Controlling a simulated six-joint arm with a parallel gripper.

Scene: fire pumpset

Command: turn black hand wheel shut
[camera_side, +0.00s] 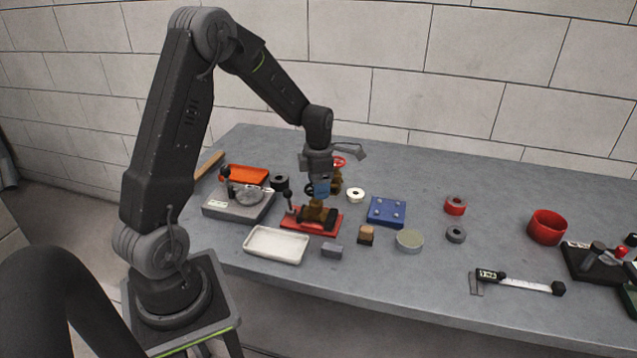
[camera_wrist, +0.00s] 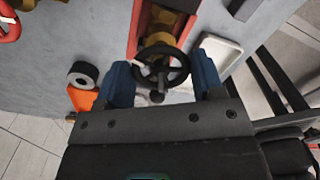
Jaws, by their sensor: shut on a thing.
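The black hand wheel (camera_wrist: 161,67) sits on the end of a brass valve body (camera_wrist: 165,28) in the wrist view. In the side view, the wheel (camera_side: 309,188) is mostly hidden by my gripper (camera_side: 321,189). A dark knob shows on the wheel's near edge. The valve is on a red base (camera_side: 328,225) on the bench. A red hand wheel (camera_side: 338,162) stands just behind my gripper.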

